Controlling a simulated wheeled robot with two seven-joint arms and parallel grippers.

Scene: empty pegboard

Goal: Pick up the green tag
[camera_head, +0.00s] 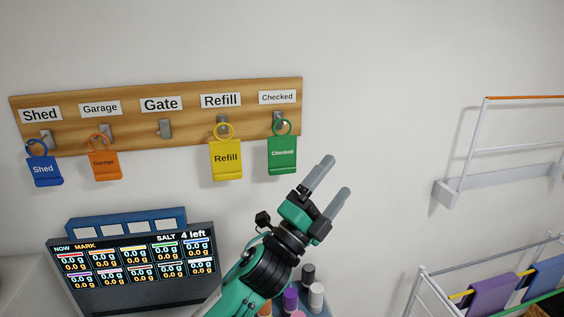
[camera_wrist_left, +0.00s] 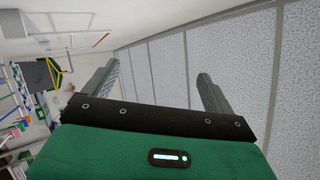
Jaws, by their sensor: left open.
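The green tag (camera_head: 282,158), lettered "Checked", hangs by its green ring from the hook under the "Checked" label, at the right end of a wooden pegboard (camera_head: 190,98) on the wall. My left gripper (camera_head: 336,174) is open and empty, to the right of and a little below the green tag, apart from it. Its fingers point up and to the right. In the left wrist view the two fingers (camera_wrist_left: 160,82) stand apart with nothing between them, facing the ceiling. My right gripper is not in view.
Blue (camera_head: 43,171), orange (camera_head: 104,164) and yellow (camera_head: 226,160) tags hang to the left; the "Gate" hook (camera_head: 165,128) is empty. A display (camera_head: 135,268) stands below the board. Several small containers (camera_head: 308,274) stand beside my left arm. A drying rack (camera_head: 470,285) is at right.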

